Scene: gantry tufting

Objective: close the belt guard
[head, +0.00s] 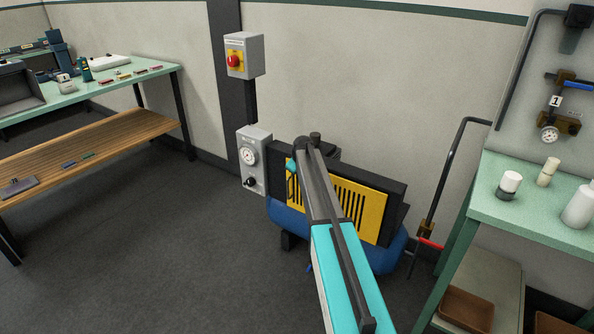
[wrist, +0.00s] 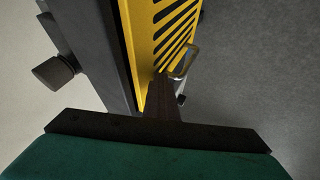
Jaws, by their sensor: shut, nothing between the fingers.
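The belt guard (head: 362,208) is a yellow slotted panel on the front of a dark housing above a blue tank. In the head view my arm crosses its middle and hides part of it. In the wrist view the guard (wrist: 160,28) stands along the dark housing (wrist: 100,45), with a thin dark line between them; I cannot tell whether it is fully closed. A pale loop handle (wrist: 186,58) sticks out from the guard. My gripper (wrist: 164,88) is shut and empty, its fingertips close to the guard's slotted face beside the handle; contact is unclear. In the head view the arm mostly hides it.
A grey box with a red button (head: 236,58) and a gauge box (head: 252,160) are on the dark post at left. A green table (head: 540,212) with bottles stands at right, a workbench (head: 130,82) at left. The floor (head: 170,250) at left is clear.

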